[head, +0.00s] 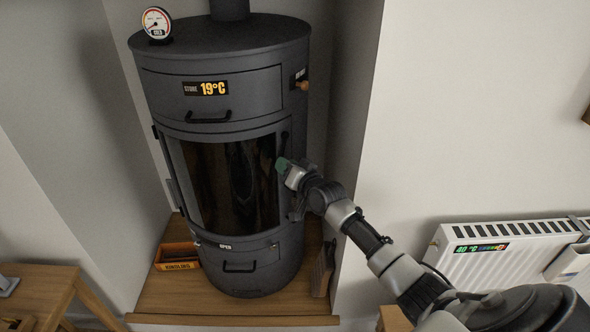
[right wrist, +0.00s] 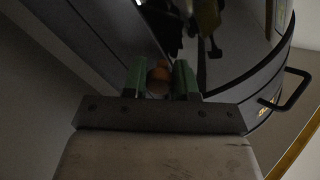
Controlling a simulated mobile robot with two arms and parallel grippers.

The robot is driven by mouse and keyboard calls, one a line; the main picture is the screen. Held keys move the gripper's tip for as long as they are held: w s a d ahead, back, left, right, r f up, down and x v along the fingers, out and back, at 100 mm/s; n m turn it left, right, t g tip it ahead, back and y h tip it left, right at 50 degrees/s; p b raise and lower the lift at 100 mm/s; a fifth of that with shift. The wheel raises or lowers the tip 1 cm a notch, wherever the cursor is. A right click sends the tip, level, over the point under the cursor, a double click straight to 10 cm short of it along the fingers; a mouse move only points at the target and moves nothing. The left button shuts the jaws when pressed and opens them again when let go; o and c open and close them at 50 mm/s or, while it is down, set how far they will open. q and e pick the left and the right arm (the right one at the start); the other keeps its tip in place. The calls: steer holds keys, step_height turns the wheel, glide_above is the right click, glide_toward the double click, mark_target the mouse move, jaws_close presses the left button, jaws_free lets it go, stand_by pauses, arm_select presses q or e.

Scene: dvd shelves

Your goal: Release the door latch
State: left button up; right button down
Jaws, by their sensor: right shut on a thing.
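The dark grey stove has a door with a dark glass pane (head: 225,190), and the door looks shut. My right gripper (head: 283,163) is at the door's right edge in the head view. In the right wrist view its green fingers (right wrist: 158,80) are on either side of a round brownish-orange knob (right wrist: 158,75), which appears to be the latch's grip. The gripper is shut on this knob. In the head view my gripper hides the knob and most of the latch. The left gripper is not in view.
The stove's upper drawer handle (head: 208,118) and lower drawer handle (head: 239,268) stick out from its front. A kindling box (head: 177,257) sits on the wooden base at left. A wall corner stands close on the right, with a radiator (head: 500,260) beyond.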

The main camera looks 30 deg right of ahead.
mark_target(267, 156)
steer(key=a+r+m+p, duration=0.1)
steer(key=m+p, duration=0.1)
steer(key=a+r+m+p, duration=0.1)
steer(key=m+p, duration=0.1)
steer(key=a+r+m+g+p, duration=0.1)
steer(key=m+p, duration=0.1)
steer(key=shift+s+a+y, duration=0.2)
steer(key=shift+s+y, duration=0.15)
steer(key=shift+y, duration=0.05)
steer(key=r+m+p, duration=0.1)
steer(key=a+m+p, duration=0.1)
steer(key=p, duration=0.1)
steer(key=shift+s+r+m+y, duration=0.1)
steer(key=shift+r+m+y, duration=0.2)
steer(key=shift+r+m, duration=0.1)
steer(key=shift+a+r+m+p, duration=0.25)
steer(key=shift+r+m+p, duration=0.55)
steer(key=shift+m, duration=0.4)
steer(key=shift+y, duration=0.3)
steer(key=c, duration=0.9)
jaws_free()
steer(key=shift+o, duration=0.2)
steer(key=shift+f, duration=0.1)
steer(key=shift+s, duration=0.15)
steer(key=v, duration=1)
steer(key=shift+s+r+p, duration=0.3)
steer(key=shift+p, duration=0.05)
